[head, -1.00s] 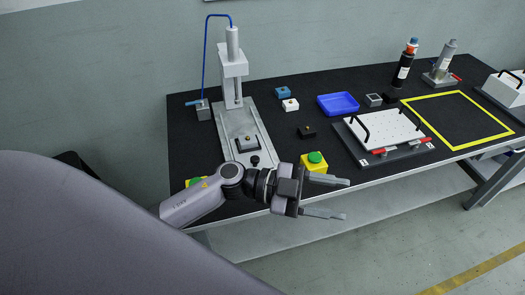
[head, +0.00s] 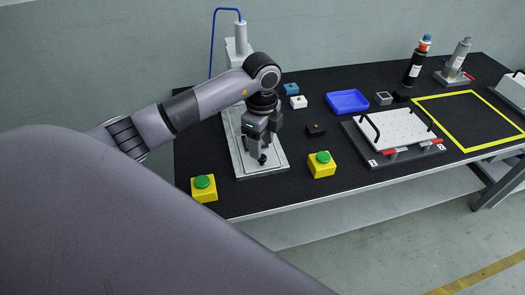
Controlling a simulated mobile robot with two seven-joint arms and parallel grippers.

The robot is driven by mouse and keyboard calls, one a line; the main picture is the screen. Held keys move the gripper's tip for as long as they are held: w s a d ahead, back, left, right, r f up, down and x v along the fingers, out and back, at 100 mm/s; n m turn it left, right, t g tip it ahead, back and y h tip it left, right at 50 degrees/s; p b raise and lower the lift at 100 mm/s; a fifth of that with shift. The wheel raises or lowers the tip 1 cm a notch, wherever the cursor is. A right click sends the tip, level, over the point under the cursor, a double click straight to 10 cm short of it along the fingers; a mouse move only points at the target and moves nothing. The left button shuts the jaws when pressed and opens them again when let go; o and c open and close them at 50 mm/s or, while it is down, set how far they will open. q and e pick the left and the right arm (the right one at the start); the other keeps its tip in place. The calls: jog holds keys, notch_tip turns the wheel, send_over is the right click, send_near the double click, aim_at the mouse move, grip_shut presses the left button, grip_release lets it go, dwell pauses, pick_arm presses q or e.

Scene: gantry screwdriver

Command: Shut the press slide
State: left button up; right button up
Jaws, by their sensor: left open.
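The press (head: 240,31) stands at the back left of the table, its upper column showing behind my left arm. Its grey base plate (head: 275,165) runs toward the table's front edge. My left gripper (head: 262,158) points down over the front part of this plate, its fingers open. The slide and its black knob are mostly hidden behind the gripper, so I cannot tell whether the fingers are around the knob or touching it. My right gripper is not in view.
Yellow boxes with green buttons stand at the front left (head: 204,188) and front right (head: 321,164) of the press. A black block (head: 315,130), a blue tray (head: 347,101) and a white plate fixture (head: 395,128) lie to the right.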

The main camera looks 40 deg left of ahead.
pick_arm(q)
jog(key=shift+f, duration=2.05)
